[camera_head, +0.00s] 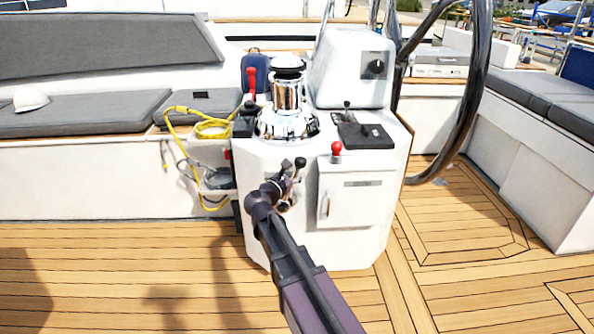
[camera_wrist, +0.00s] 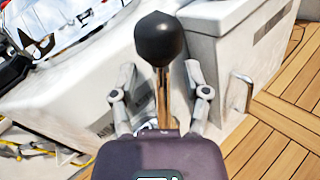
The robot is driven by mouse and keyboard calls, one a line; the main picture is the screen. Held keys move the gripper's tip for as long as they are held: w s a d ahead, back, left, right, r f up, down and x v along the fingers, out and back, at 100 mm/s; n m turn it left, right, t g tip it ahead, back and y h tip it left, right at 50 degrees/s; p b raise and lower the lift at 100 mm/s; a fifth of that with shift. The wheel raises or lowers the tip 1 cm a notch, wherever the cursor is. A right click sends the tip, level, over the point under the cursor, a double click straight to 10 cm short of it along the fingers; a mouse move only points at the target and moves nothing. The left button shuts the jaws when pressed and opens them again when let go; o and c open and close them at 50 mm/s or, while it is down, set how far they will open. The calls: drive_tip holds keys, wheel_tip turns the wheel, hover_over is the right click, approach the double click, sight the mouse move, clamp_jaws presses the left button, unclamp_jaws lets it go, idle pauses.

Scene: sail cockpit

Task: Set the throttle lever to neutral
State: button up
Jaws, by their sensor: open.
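A lever with a black ball knob (camera_wrist: 159,38) on a thin brownish stem stands in front of my gripper in the wrist view. In the head view its knob (camera_head: 300,163) shows at the left front of the white console (camera_head: 350,235). No label marks it as the throttle. My gripper (camera_wrist: 160,75) is open, one finger on each side of the stem, with gaps showing on both sides. In the head view my gripper (camera_head: 284,187) is just below and left of the knob.
A small black lever (camera_head: 347,108), a chrome winch (camera_head: 287,100) and a red-handled lever (camera_head: 251,80) are further back. Yellow rope (camera_head: 213,130) hangs left. The steering wheel (camera_head: 470,90) is right. Deck is clear in front.

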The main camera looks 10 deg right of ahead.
drive_tip(key=shift+w+d, duration=0.45)
clamp_jaws()
drive_tip(key=shift+a, duration=0.1)
drive_tip(key=shift+w+a+r+n+t+h+b, duration=0.15)
drive_tip(key=shift+a+r+n+t+h+b, duration=0.2)
drive_tip(key=shift+a+n, duration=0.4)
drive_tip(key=shift+w+a+n+t+h+b, duration=0.15)
drive_tip(key=shift+a+n+t+b, duration=0.15)
drive_tip(key=shift+a+n+b, duration=0.5)
drive_tip(key=shift+w+a+r+n+t+h+b, duration=0.15)
drive_tip(key=shift+a+r+n+t+h+b, duration=0.15)
drive_tip(key=shift+a, duration=0.75)
drive_tip(key=shift+f, duration=0.15)
